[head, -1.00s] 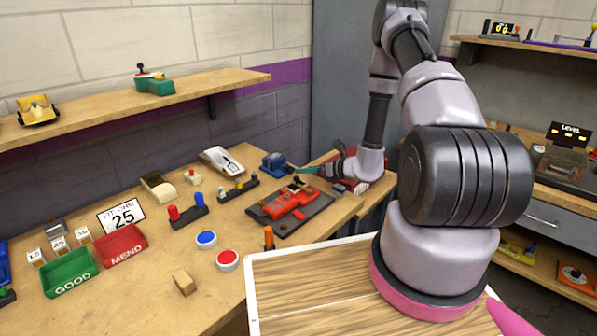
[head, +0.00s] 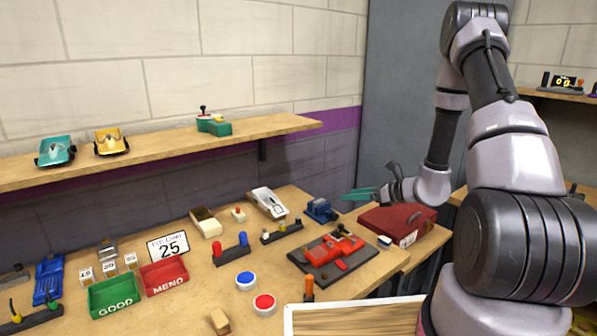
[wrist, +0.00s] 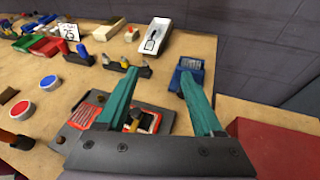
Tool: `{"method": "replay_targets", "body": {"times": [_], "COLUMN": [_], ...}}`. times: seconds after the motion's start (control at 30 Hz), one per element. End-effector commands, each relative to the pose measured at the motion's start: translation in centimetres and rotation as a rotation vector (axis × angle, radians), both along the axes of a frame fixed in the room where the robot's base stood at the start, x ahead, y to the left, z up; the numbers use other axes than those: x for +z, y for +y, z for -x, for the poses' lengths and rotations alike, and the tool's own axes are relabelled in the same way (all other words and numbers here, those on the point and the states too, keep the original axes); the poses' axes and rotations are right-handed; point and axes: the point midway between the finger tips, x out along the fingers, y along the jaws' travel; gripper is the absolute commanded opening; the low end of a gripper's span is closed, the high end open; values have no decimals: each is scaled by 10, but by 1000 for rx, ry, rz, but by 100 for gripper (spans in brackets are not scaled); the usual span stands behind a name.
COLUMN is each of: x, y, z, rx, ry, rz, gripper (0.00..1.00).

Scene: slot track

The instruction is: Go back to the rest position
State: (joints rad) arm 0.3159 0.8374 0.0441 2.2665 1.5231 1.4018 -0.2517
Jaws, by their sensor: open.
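My gripper (head: 362,194) is raised above the right end of the workbench in the head view, near the grey wall panel. In the wrist view its two teal fingers (wrist: 157,103) are spread apart with nothing between them. Below it lies a red slot car on a dark plate (head: 310,262), partly hidden by my gripper in the wrist view. A blue device (head: 321,210) stands behind the plate; it also shows in the wrist view (wrist: 190,72) beyond my right finger, apart from it as far as I can tell.
A dark red box (head: 385,220) sits right of the plate, under my gripper. Green GOOD (head: 113,297) and red MEND (head: 165,276) trays, a "25" sign (head: 168,247) and blue (head: 246,281) and red (head: 264,304) buttons are on the left. A shelf (head: 260,126) runs along the wall.

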Motion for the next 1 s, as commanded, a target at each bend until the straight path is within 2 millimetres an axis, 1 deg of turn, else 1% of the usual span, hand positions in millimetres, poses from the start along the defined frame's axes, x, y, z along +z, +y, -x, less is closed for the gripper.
{"method": "replay_targets", "body": {"times": [0.03, 0.1, 0.17, 0.2, 0.27, 0.3, 0.4, 0.5, 0.67, 0.87, 1.0], "x": [27, 55, 78, 93, 113, 125, 155, 180, 214, 249, 272], "y": [9, 21, 30, 36, 43, 47, 55, 60, 59, 47, 33], "z": [3, 13, 23, 31, 43, 52, 75, 99, 137, 181, 208], "rx": [66, 164, 244, 294, 371, 421, 539, 651, 811, 975, 1063], "ry": [-45, -96, -139, -168, -211, -240, -312, -382, -495, -634, -728], "rz": [31, 79, 124, 155, 206, 240, 336, 442, 628, 892, 1095], "gripper": [68, 68, 68, 68, 68, 68, 68, 68, 68, 68, 68]}}
